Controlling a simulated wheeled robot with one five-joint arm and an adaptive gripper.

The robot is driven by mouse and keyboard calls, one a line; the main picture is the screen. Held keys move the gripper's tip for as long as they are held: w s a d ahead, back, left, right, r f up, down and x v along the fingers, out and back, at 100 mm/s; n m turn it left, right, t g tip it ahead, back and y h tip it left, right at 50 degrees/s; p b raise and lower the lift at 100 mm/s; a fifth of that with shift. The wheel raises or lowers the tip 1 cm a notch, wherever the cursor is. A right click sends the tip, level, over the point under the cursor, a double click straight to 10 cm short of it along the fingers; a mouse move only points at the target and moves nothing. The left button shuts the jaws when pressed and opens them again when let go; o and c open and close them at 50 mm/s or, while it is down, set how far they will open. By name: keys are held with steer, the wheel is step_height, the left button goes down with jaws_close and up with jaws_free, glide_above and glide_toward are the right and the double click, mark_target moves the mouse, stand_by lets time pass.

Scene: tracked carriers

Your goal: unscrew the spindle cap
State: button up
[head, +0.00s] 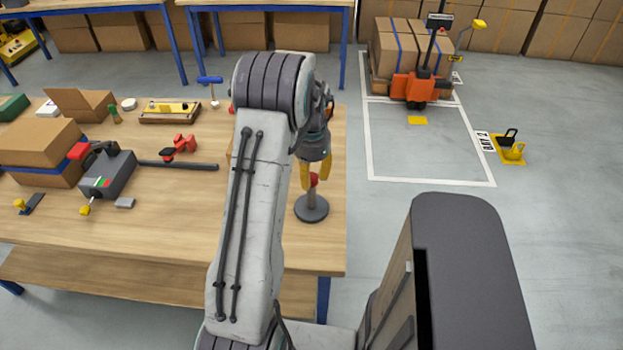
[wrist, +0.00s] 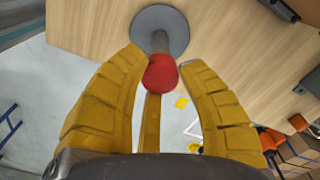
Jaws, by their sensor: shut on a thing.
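The spindle cap is a red rounded knob (wrist: 161,73) at the end of a short grey spindle (wrist: 159,42). The spindle stands on a round dark grey base (head: 311,209) near the right edge of the wooden table. In the head view the red cap (head: 314,180) shows between the yellow fingers. My gripper (head: 317,177) points down over the spindle, its yellow fingers around the cap. In the wrist view my gripper (wrist: 163,75) is shut on the cap, with a third finger behind it. The contact faces are partly hidden.
The wooden table (head: 150,225) holds cardboard boxes (head: 40,145), a grey device (head: 106,174), a dark bar (head: 180,165) and a red clamp (head: 180,147) to the left. An orange pallet truck (head: 415,87) stands beyond on the floor. The table front is clear.

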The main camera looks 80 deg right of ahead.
steer(key=shift+n, duration=0.8)
steer(key=shift+f, duration=0.1)
steer(key=n, duration=0.9)
steer(key=shift+n, duration=0.4)
steer(key=n, duration=0.5)
steer(key=shift+b, duration=0.3)
steer(key=n, duration=0.4)
steer(key=shift+n, duration=0.3)
